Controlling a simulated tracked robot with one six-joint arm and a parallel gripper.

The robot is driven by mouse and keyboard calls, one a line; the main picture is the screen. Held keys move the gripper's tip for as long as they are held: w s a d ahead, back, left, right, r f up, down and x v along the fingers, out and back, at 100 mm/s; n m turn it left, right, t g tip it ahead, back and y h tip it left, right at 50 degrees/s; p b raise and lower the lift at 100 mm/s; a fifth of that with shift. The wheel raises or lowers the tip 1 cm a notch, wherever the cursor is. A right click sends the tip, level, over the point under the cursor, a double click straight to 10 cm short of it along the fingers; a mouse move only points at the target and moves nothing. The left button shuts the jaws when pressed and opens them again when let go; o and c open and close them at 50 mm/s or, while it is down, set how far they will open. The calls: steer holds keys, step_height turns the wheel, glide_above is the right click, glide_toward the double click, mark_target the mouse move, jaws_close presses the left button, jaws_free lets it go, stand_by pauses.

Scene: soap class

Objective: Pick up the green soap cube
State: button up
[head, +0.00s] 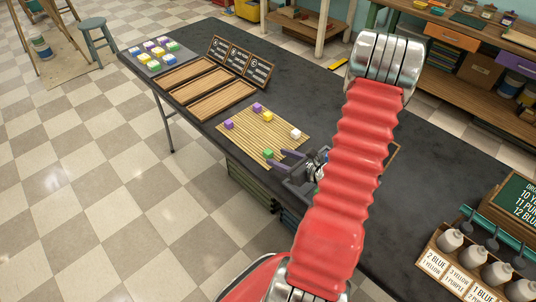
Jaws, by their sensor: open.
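The green soap cube (268,154) sits on the bamboo mat (262,132), near the mat's front edge. My gripper (271,161) is low over the front of the mat. Its two dark purple fingers are apart, one on either side of the green cube as seen from here. I cannot tell whether either finger touches the cube. Part of the gripper's body is hidden behind my red arm.
Two purple cubes (228,124), a yellow cube (267,118) and a white cube (296,134) share the mat. Wooden trays (206,90) and small signs stand further back on the dark table (300,77). A bottle rack (462,262) stands at the right.

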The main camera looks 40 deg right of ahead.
mark_target(270, 152)
steer(key=shift+w+f, duration=0.25)
steer(key=shift+w, duration=0.4)
steer(key=shift+x, duration=2.6)
steer(key=shift+d+r, duration=0.1)
steer(key=shift+c, duration=0.4)
steer(key=c, duration=1)
steer(key=shift+r, duration=0.15)
steer(key=shift+r, duration=4.9)
